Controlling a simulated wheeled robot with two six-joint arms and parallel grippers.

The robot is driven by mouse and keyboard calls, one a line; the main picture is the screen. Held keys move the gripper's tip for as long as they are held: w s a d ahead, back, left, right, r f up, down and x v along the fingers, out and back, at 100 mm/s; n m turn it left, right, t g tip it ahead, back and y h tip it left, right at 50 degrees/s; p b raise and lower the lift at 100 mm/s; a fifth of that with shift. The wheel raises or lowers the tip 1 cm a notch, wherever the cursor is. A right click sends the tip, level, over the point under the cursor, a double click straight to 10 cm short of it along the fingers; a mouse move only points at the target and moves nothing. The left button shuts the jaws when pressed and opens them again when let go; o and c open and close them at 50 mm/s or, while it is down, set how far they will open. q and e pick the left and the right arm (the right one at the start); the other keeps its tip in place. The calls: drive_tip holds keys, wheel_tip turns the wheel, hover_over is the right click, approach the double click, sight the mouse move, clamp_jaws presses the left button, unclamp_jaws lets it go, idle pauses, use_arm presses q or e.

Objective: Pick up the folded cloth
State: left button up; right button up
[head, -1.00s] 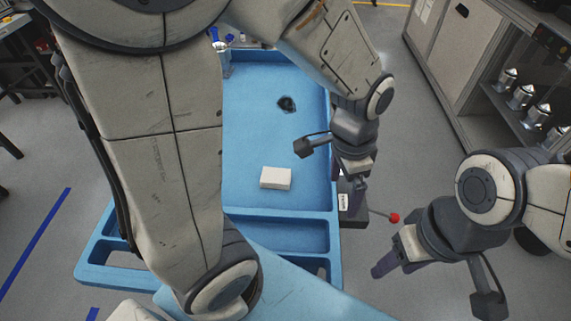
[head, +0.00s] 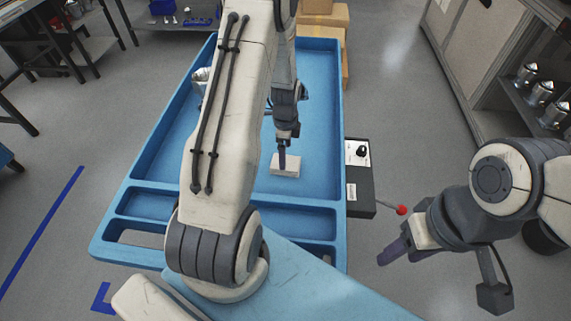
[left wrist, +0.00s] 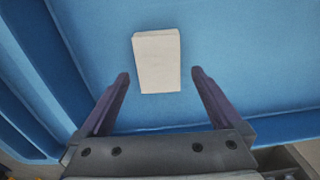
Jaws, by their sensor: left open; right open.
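The folded cloth (head: 287,171) is a small off-white block lying flat on the blue tray floor in the head view. In the left wrist view the cloth (left wrist: 157,61) lies ahead of and between the fingertips, with blue floor between it and each finger. My left gripper (left wrist: 160,75) is open and empty there. In the head view my left gripper (head: 282,160) is over the cloth's far part and hides a bit of it. My right gripper (head: 387,256) is open and empty, off the tray at the right, above the grey floor.
The blue tray (head: 337,110) has raised walls and narrow front compartments. A black control box (head: 361,188) with a red-knobbed lever (head: 401,210) stands against its right side. A shelf with metal housings (head: 541,92) is at the right. Cardboard boxes (head: 325,14) are behind.

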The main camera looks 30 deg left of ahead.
use_arm(q)
wheel_tip(320, 180, down, 5)
drive_tip(key=shift+d+p, duration=0.1)
drive_tip(key=shift+p, duration=0.5)
drive_tip(key=shift+c, duration=0.3)
drive_tip(key=c, duration=1.1)
drive_tip(key=shift+r, duration=0.1)
drive_tip(key=shift+r, duration=0.6)
wheel_tip(320, 180, up, 3)
drive_tip(key=shift+b, duration=0.6)
drive_tip(key=s+r, duration=0.2)
drive_tip(key=s, duration=0.2)
drive_tip(key=s+d+r+b, duration=0.1)
drive_tip(key=s+r, duration=0.1)
drive_tip(key=s, duration=0.1)
drive_tip(key=s+d+r, duration=0.1)
drive_tip(key=s+r, duration=0.1)
drive_tip(key=s, duration=0.2)
drive_tip(key=shift+s+r, duration=0.35)
